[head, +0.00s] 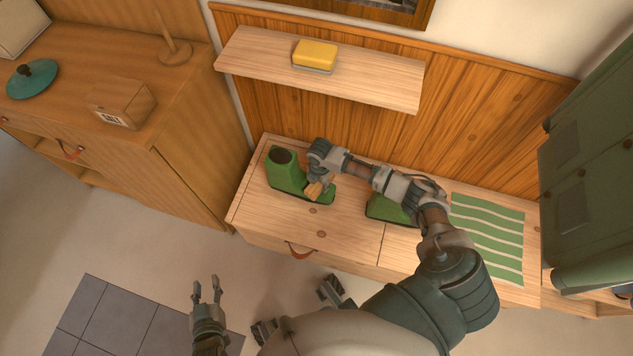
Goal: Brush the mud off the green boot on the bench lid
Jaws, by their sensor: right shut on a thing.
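A green boot (284,174) stands on the left part of the pale wooden bench lid (262,212), its dark opening facing up and its toe pointing right. My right gripper (319,178) is over the toe end, shut on a small tan wooden brush (314,191). The brush is at the boot's foot; I cannot tell whether it touches. My gripper and the brush hide part of the foot, and I cannot make out mud. A second green boot (381,208) lies further right, partly behind my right arm. My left gripper (206,291) is open and empty over the floor, in front of the bench.
A green striped mat (487,236) lies at the bench's right end. A wall shelf (385,83) above holds a yellow sponge-like block (315,54). A wooden cabinet (185,180) stands left, a green cabinet (595,170) right. The bench's front left lid is clear.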

